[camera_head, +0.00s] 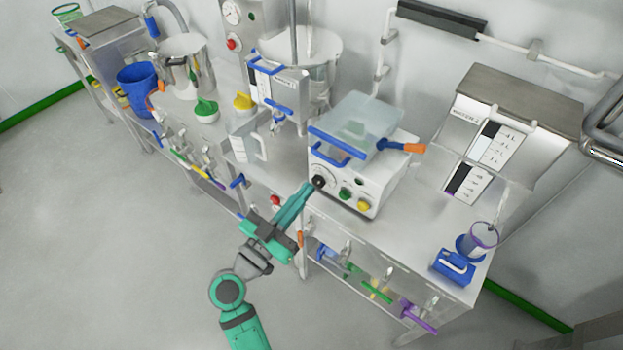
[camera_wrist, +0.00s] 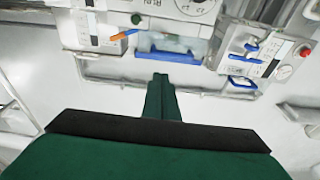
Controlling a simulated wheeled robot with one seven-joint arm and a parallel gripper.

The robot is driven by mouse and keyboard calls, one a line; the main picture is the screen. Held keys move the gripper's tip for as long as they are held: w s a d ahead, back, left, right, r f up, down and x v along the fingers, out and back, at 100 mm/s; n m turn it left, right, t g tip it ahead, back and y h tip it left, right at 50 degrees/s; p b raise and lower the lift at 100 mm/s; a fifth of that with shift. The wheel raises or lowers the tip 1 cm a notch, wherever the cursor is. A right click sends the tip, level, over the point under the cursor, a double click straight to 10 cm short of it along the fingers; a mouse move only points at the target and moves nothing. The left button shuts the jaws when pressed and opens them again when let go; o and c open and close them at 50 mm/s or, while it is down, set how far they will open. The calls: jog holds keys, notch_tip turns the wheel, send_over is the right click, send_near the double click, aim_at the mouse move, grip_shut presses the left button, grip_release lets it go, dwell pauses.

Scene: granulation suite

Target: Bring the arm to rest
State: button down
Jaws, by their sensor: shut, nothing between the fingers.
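My green arm reaches up from the bottom of the head view. My gripper (camera_head: 308,189) is shut and empty, its two long green fingers together. The fingertips are close to the black knob on the front of a white machine (camera_head: 340,188) with a clear-lidded top; I cannot tell whether they touch it. In the wrist view, my gripper (camera_wrist: 161,78) points toward the machine's side of the bench, with nothing between its fingers.
A steel bench (camera_head: 420,225) runs along the wall, with tools hanging under its front edge. The floor (camera_head: 120,240) at left is clear.

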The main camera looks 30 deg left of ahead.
jog(key=shift+f, duration=0.1)
jog(key=s+d+f+n+g+y, duration=0.2)
jog(key=s+d+f+n+g, duration=0.15)
jog(key=d+f, duration=0.4)
jog(key=s+d+f+n+g+y, duration=0.25)
jog(key=s+d+f, duration=0.2)
jog(key=f, duration=0.65)
jog(key=s+d+r+m+t+h, duration=0.1)
jog(key=s+d+r+m, duration=0.3)
jog(key=s+d, duration=0.8)
jog(key=shift+s+d+r+t+h, duration=0.15)
jog(key=shift+s+t+h, duration=0.3)
jog(key=shift+s, duration=1.7)
